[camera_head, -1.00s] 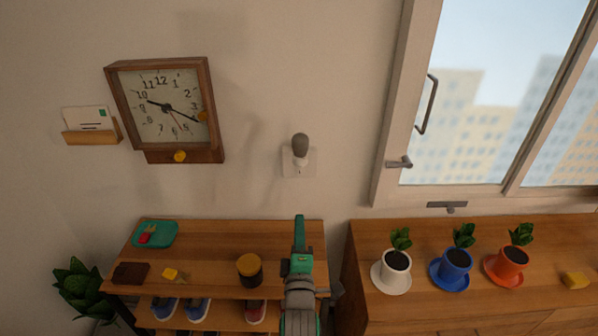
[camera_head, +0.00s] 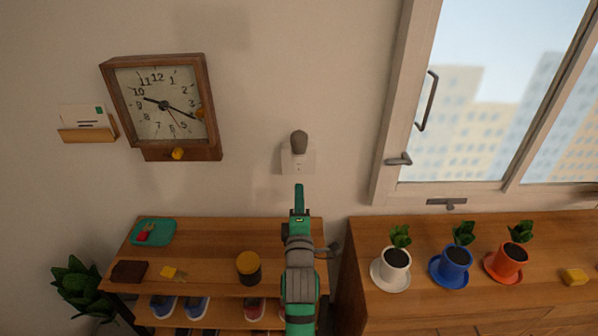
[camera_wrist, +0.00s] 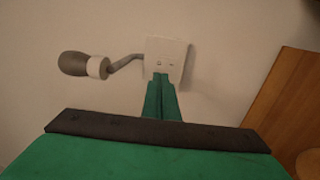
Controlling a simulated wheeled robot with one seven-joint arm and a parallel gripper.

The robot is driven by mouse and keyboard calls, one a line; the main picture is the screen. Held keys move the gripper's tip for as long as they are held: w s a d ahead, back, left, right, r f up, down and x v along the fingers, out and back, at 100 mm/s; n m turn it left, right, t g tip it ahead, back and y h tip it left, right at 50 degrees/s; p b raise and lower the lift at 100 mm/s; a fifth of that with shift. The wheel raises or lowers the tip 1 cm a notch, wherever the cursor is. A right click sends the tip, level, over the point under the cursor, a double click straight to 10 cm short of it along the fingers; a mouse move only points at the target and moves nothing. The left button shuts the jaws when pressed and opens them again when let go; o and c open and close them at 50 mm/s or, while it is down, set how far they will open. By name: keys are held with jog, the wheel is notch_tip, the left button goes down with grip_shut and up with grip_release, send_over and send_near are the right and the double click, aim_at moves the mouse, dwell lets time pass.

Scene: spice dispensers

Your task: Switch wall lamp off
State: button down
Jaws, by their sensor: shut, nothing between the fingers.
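The wall lamp has a dark grey bulb (camera_head: 299,140) on a light wall plate (camera_head: 309,160), above the left wooden shelf. In the wrist view the bulb (camera_wrist: 73,64) sits on a bent grey arm reaching left from the white plate (camera_wrist: 178,50). The plate bears a small square switch (camera_wrist: 159,63) and another small mark. The bulb looks unlit. My green gripper (camera_head: 299,188) points up toward the plate from below. Its fingertips (camera_wrist: 160,78) are shut together and empty, just under the switch in the wrist view. I cannot tell whether they touch the plate.
A brown clock (camera_head: 162,107) and a letter holder (camera_head: 88,136) hang left. The shelf (camera_head: 210,237) holds a dark jar (camera_head: 248,268) and a green tray (camera_head: 154,232). Potted plants stand on the right cabinet (camera_head: 370,235) below the window (camera_head: 505,100). The wall around the lamp is clear.

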send_near(299, 171)
jog(key=w+r, duration=0.4)
jog(key=w, duration=0.1)
jog(key=shift+w+a+r, duration=0.1)
jog(key=shift+w+a, duration=0.1)
jog(key=shift+w, duration=0.25)
jog(key=shift+d, duration=0.15)
